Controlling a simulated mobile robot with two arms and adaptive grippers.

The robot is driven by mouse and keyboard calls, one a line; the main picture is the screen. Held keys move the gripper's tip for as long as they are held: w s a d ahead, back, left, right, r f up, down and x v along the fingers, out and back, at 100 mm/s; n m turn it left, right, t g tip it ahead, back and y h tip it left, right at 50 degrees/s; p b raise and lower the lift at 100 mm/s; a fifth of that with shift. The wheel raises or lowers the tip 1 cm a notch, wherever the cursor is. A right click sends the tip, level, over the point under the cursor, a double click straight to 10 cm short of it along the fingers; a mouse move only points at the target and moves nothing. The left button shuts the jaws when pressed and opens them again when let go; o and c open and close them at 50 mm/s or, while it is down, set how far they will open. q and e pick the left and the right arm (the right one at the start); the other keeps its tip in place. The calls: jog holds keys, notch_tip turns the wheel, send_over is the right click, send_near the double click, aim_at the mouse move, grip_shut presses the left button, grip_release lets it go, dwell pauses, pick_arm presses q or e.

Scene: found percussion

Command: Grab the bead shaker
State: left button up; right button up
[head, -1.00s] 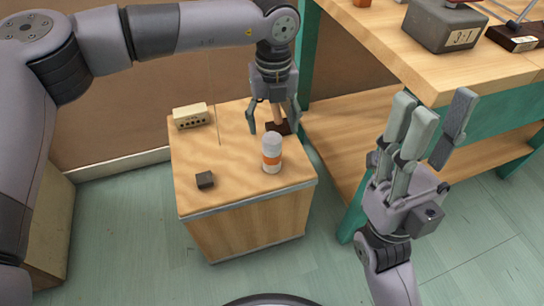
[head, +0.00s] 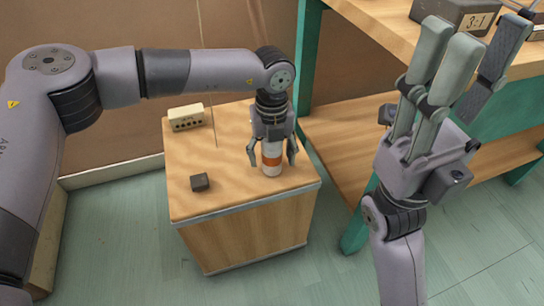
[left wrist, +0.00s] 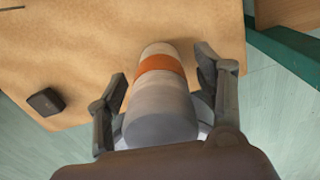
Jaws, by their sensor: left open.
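The bead shaker appears to be the pale cylinder with an orange band (head: 272,160) near the front right of the small wooden cabinet top (head: 230,195). My left gripper (head: 272,163) is open over it, with fingers on either side and the palm above. The left wrist view also shows the shaker (left wrist: 163,85) between the two spread fingers (left wrist: 165,105), with gaps visible beside it. The gripper hides the shaker's upper part in the head view. My right gripper (head: 468,42) is open and empty, raised at the right with its fingers pointing up.
A cream box with dark holes (head: 186,118) stands at the cabinet's back left. A small dark block (head: 200,182) lies at the front left. A green-framed workbench (head: 308,75) stands close on the right, with a grey 3:1 box (head: 455,14) on top.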

pick_arm(q)
jog(key=shift+c, duration=0.2)
jog(key=c, duration=1.2)
jog(key=shift+c, duration=0.4)
jog(key=shift+r, duration=0.15)
